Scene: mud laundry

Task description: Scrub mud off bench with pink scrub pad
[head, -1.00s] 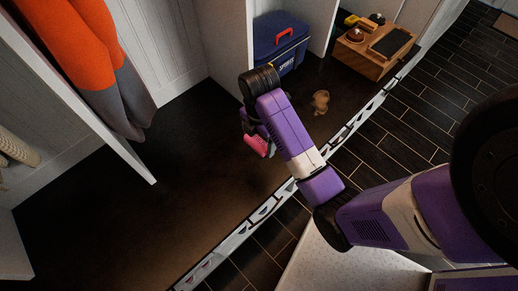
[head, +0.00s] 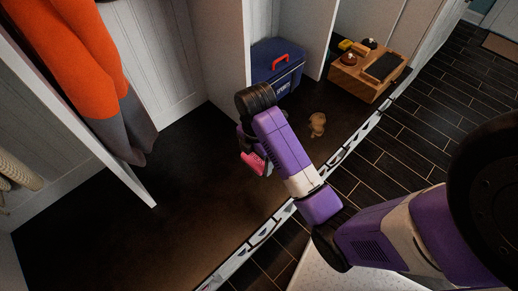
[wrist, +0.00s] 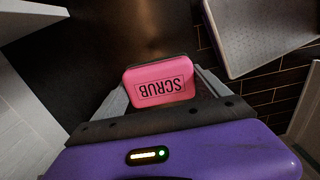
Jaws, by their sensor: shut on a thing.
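The pink scrub pad (head: 254,162) is held in my gripper (head: 251,152). In the wrist view the pad (wrist: 160,84) shows its face with the word SCRUB, between the two grey fingers. The bench (head: 140,235) is a long dark brown surface with a dull, brownish cast. My gripper is over its middle, partly hidden by my own wrist. I cannot tell whether the pad touches the bench. A tan-brown blob (head: 317,123) lies on the bench to the right of the gripper; I cannot tell whether it is mud.
A blue cooler (head: 277,68) with a red handle stands at the back. A wooden crate (head: 352,80) holding small items is to its right. White upright panels divide the bench. An orange and grey garment (head: 75,70) hangs at left. Dark tiled floor (head: 420,125) lies right.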

